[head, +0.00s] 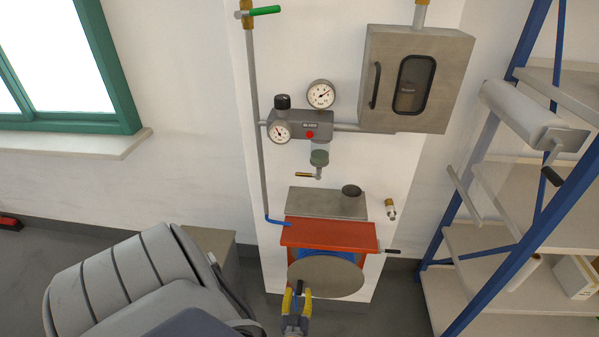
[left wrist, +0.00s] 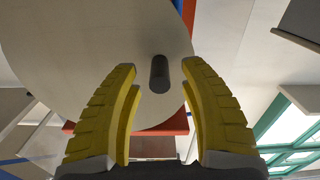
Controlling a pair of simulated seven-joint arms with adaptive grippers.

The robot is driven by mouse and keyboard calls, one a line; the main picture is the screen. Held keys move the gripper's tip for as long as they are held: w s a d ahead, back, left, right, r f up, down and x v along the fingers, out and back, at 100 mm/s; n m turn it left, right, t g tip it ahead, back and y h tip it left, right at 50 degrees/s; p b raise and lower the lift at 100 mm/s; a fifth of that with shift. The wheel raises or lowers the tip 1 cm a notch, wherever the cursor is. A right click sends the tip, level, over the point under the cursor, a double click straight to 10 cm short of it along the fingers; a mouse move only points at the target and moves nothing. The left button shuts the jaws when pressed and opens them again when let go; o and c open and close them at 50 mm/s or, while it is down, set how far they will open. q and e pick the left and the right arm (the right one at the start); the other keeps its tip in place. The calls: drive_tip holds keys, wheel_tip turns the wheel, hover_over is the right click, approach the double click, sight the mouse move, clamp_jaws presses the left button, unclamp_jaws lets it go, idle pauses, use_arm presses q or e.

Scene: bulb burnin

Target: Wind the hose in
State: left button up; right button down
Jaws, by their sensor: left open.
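The hose reel hangs low on the white wall in the head view, with a red-orange housing (head: 330,235), a round grey disc (head: 327,277) in front and a strip of blue hose (head: 326,253) showing behind the disc. A short blue end (head: 277,221) shows at the housing's upper left. A dark crank knob (left wrist: 159,74) stands out from the disc in the left wrist view. My left gripper (head: 297,294) is open at the disc's lower left, its yellow fingers on either side of the knob with gaps visible. My right gripper is out of view.
Above the reel are a grey box (head: 327,203), a gauge unit (head: 300,123) with pipes, and a grey cabinet (head: 417,80). A small black-tipped lever (head: 391,251) sticks out right of the reel. A blue-framed shelf (head: 520,190) stands at right; a green window (head: 75,70) is at left.

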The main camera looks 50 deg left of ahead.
use_arm(q)
drive_tip(key=shift+x, duration=1.15)
clamp_jaws()
